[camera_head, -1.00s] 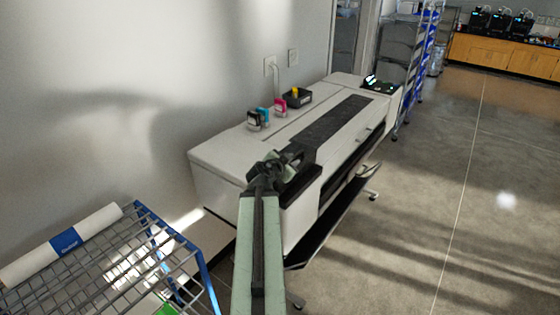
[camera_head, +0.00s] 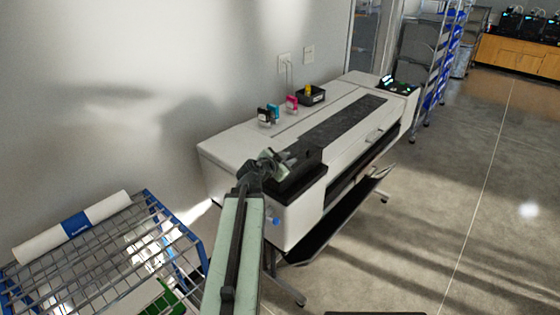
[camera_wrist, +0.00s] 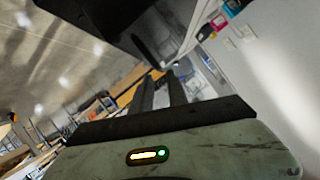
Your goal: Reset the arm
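My gripper (camera_head: 284,160) is at the end of my pale green arm, in front of the near end of the large white printer in the head view. In the wrist view its two dark fingers (camera_wrist: 162,92) point away from the camera, with a narrow gap between them. Nothing shows between the fingers.
The white wide-format printer (camera_head: 235,150) stands along the wall, with ink cartridges (camera_head: 264,117) and a black box (camera_head: 311,95) on top. A wire cart (camera_head: 90,255) with a white roll (camera_head: 105,210) is at lower left. Open floor (camera_head: 490,210) lies to the right.

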